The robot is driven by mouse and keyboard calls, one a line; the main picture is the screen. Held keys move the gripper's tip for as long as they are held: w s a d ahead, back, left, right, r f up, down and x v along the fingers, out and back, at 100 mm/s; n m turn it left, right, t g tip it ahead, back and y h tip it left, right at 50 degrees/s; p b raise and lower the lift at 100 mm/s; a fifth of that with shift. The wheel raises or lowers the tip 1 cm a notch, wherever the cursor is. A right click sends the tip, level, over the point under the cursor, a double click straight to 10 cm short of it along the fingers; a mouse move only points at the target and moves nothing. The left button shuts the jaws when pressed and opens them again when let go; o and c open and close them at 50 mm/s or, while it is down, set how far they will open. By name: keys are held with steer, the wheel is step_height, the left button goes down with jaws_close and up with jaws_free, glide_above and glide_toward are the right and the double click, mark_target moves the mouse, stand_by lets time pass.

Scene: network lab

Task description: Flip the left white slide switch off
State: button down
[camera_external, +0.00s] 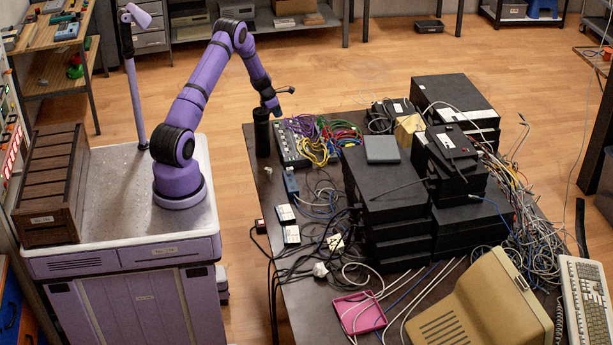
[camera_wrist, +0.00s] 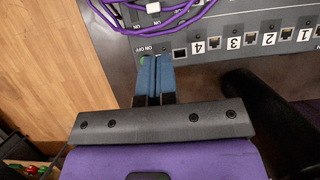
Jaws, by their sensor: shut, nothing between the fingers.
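A dark grey panel with a row of numbered ports (camera_wrist: 250,40) runs across the top of the wrist view. A white slide switch (camera_wrist: 152,7) shows at the top edge, beside small ON and OFF labels. I cannot tell which way it is set, or whether it is the left one. My gripper (camera_wrist: 154,57) is shut and empty, its blue fingertips together over the panel's near edge, just below the labels. A small green spot (camera_wrist: 143,60) shows beside the fingertips.
Purple cables (camera_wrist: 160,20) loop over the panel close to the switch. A black cylinder (camera_external: 262,133) stands at the table's left edge beside the panel. Stacked black boxes (camera_external: 385,185) and tangled cables fill the table to the right. Wooden floor (camera_wrist: 50,60) lies left of the table.

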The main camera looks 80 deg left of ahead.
steer(key=v, duration=0.6)
stand_by(0.4)
